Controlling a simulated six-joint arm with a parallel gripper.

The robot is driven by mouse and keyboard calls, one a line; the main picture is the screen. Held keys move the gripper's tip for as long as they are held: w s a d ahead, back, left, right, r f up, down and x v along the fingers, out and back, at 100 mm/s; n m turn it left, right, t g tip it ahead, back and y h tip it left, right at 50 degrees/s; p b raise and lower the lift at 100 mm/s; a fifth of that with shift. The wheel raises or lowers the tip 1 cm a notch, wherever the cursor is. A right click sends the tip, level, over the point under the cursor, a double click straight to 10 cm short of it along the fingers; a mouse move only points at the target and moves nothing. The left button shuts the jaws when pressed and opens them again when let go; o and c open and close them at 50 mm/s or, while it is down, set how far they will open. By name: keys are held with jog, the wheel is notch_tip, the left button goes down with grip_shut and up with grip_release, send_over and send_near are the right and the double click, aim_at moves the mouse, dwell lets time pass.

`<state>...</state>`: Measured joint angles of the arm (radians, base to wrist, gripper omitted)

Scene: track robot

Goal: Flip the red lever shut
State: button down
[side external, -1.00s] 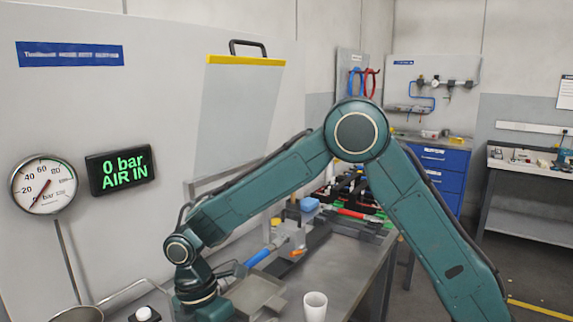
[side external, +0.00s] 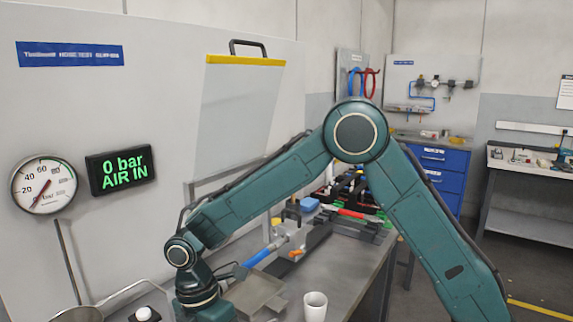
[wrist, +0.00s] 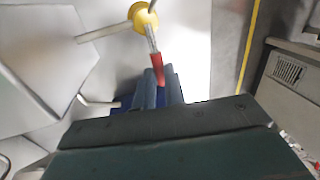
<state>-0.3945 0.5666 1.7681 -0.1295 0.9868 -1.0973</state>
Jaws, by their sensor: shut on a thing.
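In the wrist view, the red lever (wrist: 157,62) is a red grip at the end of a thin metal rod that runs up to a yellow round hub (wrist: 145,18). My gripper (wrist: 159,80) is shut on the red grip, with a dark finger on each side of it. The lower end of the grip is partly hidden between the fingers. In the side external view my gripper and the lever are out of sight, below the picture's lower edge.
A gauge (side external: 43,185) and a display (side external: 120,169) reading "0 bar AIR IN" hang on the grey panel at left. A white cup (side external: 315,306) and a grey tray (side external: 258,293) stand close to my forearm. Coloured fittings crowd the bench behind it.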

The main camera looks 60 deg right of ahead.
jog(key=shift+s, duration=0.1)
jog(key=s+d+n+t+h, duration=0.2)
jog(key=s+d+n, duration=0.3)
jog(key=n, duration=1.3)
jog(key=shift+s, duration=0.35)
jog(key=shift+d, duration=0.1)
jog(key=c, duration=1.5)
grip_release()
jog(key=shift+o, duration=0.2)
jog(key=shift+r, duration=0.1)
notch_tip(320, 180, up, 13)
jog(key=a, duration=0.2)
jog(key=shift+a+r, duration=0.2)
jog(key=shift+a, duration=0.15)
